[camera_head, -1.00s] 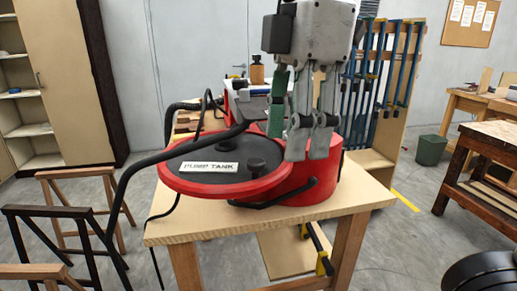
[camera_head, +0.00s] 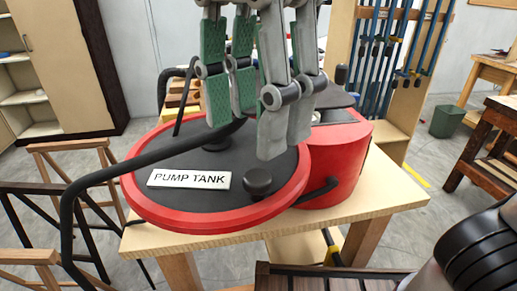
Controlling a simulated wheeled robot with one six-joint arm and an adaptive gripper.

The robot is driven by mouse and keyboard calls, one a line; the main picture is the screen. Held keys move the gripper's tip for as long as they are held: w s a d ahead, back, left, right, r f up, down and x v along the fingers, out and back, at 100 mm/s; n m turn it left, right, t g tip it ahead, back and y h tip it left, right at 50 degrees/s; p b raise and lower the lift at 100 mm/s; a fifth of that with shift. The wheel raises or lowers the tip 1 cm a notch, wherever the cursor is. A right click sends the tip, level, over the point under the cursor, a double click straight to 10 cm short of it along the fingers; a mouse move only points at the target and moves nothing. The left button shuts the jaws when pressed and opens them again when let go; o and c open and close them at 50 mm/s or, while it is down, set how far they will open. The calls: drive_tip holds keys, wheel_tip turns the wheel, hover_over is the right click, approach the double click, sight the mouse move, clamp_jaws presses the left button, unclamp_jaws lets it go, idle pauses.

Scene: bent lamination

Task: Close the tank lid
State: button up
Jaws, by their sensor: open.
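The tank lid (camera_head: 190,158) is a round dark disc with a red rim and a white "PUMP TANK" label (camera_head: 189,179). It sits out to the left of the red tank body (camera_head: 345,165), offset from it and overlapping its left side in the picture. A black knob (camera_head: 258,181) stands near the lid's front right, and another dark knob, partly hidden, is farther back. My gripper (camera_head: 248,125) hangs fingers down in front of the lid's back right part. It is open and empty, and hides part of the tank top. I cannot tell whether it touches the lid.
A wooden table (camera_head: 385,205) carries the tank. A thick black hose (camera_head: 105,174) arches across the lid's left side and down past the table. Wooden trestles (camera_head: 75,150) stand at left. A rack of blue clamps (camera_head: 395,60) and a green bin (camera_head: 446,120) are behind right.

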sight(257, 176)
wheel_tip(257, 176, down, 6)
drive_tip(key=shift+f, duration=0.15)
clamp_jaws()
idle(0.3)
